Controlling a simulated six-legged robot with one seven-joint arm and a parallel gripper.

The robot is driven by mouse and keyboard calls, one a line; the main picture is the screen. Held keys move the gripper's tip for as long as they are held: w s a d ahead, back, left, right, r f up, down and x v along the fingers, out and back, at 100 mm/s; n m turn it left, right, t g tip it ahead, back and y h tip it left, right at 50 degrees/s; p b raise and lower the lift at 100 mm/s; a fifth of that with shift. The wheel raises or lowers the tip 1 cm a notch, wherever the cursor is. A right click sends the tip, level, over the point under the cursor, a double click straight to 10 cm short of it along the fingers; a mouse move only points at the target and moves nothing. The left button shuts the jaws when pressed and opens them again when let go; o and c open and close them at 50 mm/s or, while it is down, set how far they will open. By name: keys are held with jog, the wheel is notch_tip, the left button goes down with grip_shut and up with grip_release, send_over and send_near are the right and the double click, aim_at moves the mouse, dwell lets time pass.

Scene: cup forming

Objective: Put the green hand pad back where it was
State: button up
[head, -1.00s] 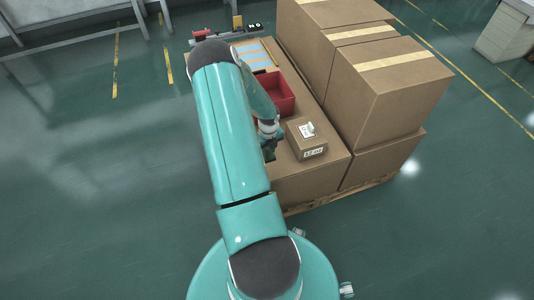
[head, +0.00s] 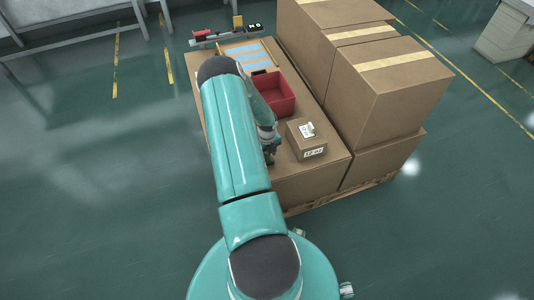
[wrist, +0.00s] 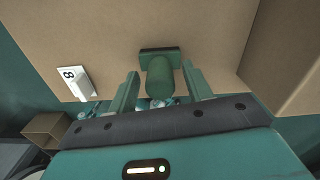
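The green hand pad (wrist: 160,74) shows in the wrist view as a dark green rounded knob on a flat rectangular base, against a brown cardboard surface. My gripper (wrist: 160,76) has its two teal fingers spread either side of the knob, with a visible gap on each side. It looks open, around the pad but apart from it. In the head view my gripper (head: 270,155) is low over the near part of the cardboard top, left of the small box, and mostly hidden by my arm. I cannot make out the pad there.
A small labelled carton (head: 306,140) stands just right of my gripper. A red bin (head: 272,93) lies beyond it, and a blue-striped tray (head: 248,57) farther back. Tall stacked cartons (head: 385,85) wall off the right side. A white numbered tag (wrist: 75,83) shows at left in the wrist view.

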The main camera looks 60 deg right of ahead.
notch_tip(320, 180, up, 12)
jog(key=shift+r, duration=0.15)
dwell(0.6)
jog(key=w+a+r+n+t, duration=0.2)
jog(key=w+a+r+n, duration=1.25)
jog(key=r, duration=0.45)
jog(key=w+a+r+n+t+y, duration=0.1)
jog(key=a+r+n, duration=0.3)
jog(key=a+r, duration=0.3)
jog(key=w+a+r+n, duration=0.1)
jog(key=a+r+n, duration=0.4)
jog(key=a, duration=0.4)
jog(key=s+a+r+n+t, duration=0.1)
jog(key=s+a+r+n, duration=0.2)
jog(key=a+n, duration=0.3)
jog(key=s+a+r+n, duration=0.4)
jog(key=s+a+n, duration=0.1)
jog(key=a+n, duration=0.1)
jog(key=s+a+r+n+t+h, duration=0.1)
jog(key=s+a+r+n, duration=0.2)
jog(key=a+n, duration=0.3)
jog(key=shift+s+a+r+n+t, duration=0.15)
jog(key=shift+s+a+n+t, duration=0.15)
jog(key=shift+s+n, duration=0.55)
